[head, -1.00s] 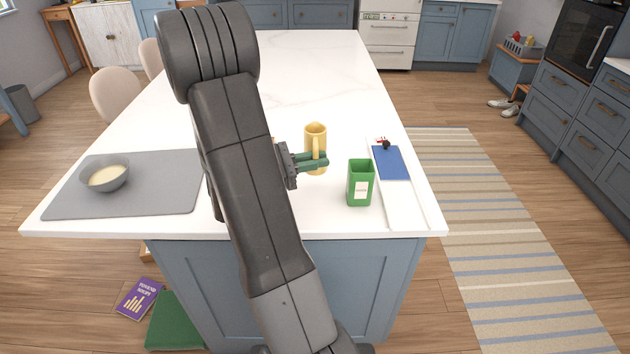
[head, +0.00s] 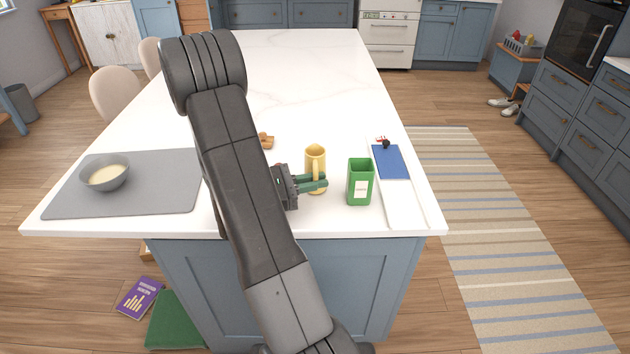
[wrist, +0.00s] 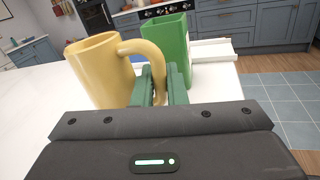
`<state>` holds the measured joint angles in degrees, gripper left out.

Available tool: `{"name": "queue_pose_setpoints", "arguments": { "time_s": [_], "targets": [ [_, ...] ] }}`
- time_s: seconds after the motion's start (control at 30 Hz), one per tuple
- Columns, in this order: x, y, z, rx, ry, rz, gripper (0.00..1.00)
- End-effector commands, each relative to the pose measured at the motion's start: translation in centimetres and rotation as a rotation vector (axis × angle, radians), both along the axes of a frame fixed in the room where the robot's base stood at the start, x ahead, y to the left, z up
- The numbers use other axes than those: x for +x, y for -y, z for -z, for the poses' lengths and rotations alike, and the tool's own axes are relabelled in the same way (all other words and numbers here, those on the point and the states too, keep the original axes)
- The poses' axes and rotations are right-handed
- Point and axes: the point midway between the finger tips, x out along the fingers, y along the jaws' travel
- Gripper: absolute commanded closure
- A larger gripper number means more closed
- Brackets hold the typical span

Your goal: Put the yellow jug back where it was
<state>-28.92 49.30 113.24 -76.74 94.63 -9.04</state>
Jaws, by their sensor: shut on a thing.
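The yellow jug (head: 315,157) is upright at the right part of the white island, just left of the green container. In the wrist view the jug (wrist: 100,72) shows large on the left, its handle towards my gripper. My gripper (head: 322,182) reaches in from the left and is shut on the jug's handle; the green fingers (wrist: 160,84) stand on either side of it. I cannot tell whether the jug's base touches the worktop.
A green container (head: 360,183) stands close right of the jug. A bowl (head: 105,177) sits on a grey mat (head: 165,185) at left. The island's far part is clear.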

Motion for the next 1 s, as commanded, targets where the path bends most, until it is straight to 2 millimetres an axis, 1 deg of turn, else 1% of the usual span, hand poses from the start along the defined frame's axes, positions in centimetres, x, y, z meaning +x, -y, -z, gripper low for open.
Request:
{"name": "queue_pose_setpoints", "arguments": {
  "time_s": [0.07, 0.1, 0.17, 0.2, 0.47, 0.57, 0.6, 0.77, 1.0],
  "targets": [
    [0.0, 0.0, 0.4, -0.001, 0.001, 0.0, 1.0],
    [0.0, 0.0, 0.2, 0.0, 0.0, 0.0, 0.8],
    [0.0, 0.0, 0.2, 0.0, 0.0, 0.0, 0.68],
    [0.0, 0.0, 0.2, 0.0, 0.0, 0.0, 0.66],
    [0.0, 0.0, 0.1, 0.0, 0.0, 0.0, 0.66],
    [0.0, 0.0, -0.4, 0.0, 0.0, 0.0, 0.66],
    [-0.1, -0.4, -0.1, 0.0, 0.0, -0.002, 0.66],
    [-0.6, -2.6, 0.1, 0.0, 0.001, -0.005, 0.66],
    [-1.8, -7.1, 0.1, 0.002, 0.002, -0.005, 0.66]
  ]
}}
